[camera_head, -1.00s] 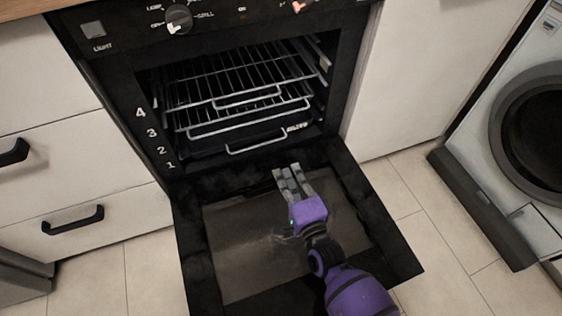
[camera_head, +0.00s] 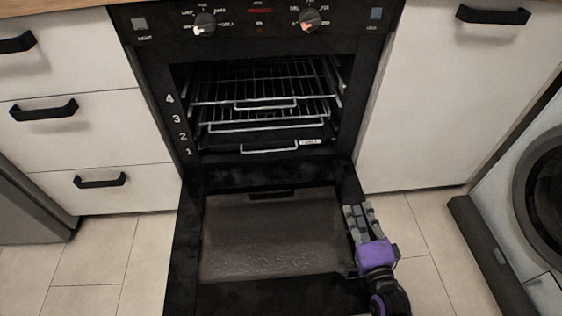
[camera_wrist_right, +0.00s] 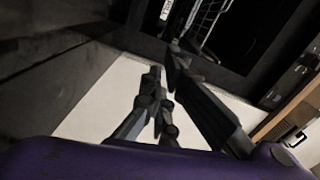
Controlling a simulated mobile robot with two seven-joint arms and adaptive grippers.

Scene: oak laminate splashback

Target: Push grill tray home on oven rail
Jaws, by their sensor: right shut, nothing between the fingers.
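The grill tray (camera_head: 268,149) is dark with a silver loop handle and a white label at its right. It sits low in the open oven (camera_head: 262,105), by the lower rail numbers; its depth is hard to judge. My right gripper (camera_head: 357,206) is shut and empty, over the right edge of the lowered oven door (camera_head: 190,240). It is in front of the tray, to its right and apart from it. In the right wrist view, my fingers (camera_wrist_right: 163,88) point towards the oven side, and the tray's white label (camera_wrist_right: 166,10) shows at the top. My left gripper is out of view.
Wire racks (camera_head: 262,88) with silver front bars are above the tray. The door lies open in front of the oven. White drawers (camera_head: 85,130) flank it at left, a white cupboard (camera_head: 430,110) at right. A washing machine (camera_head: 545,200) stands at far right.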

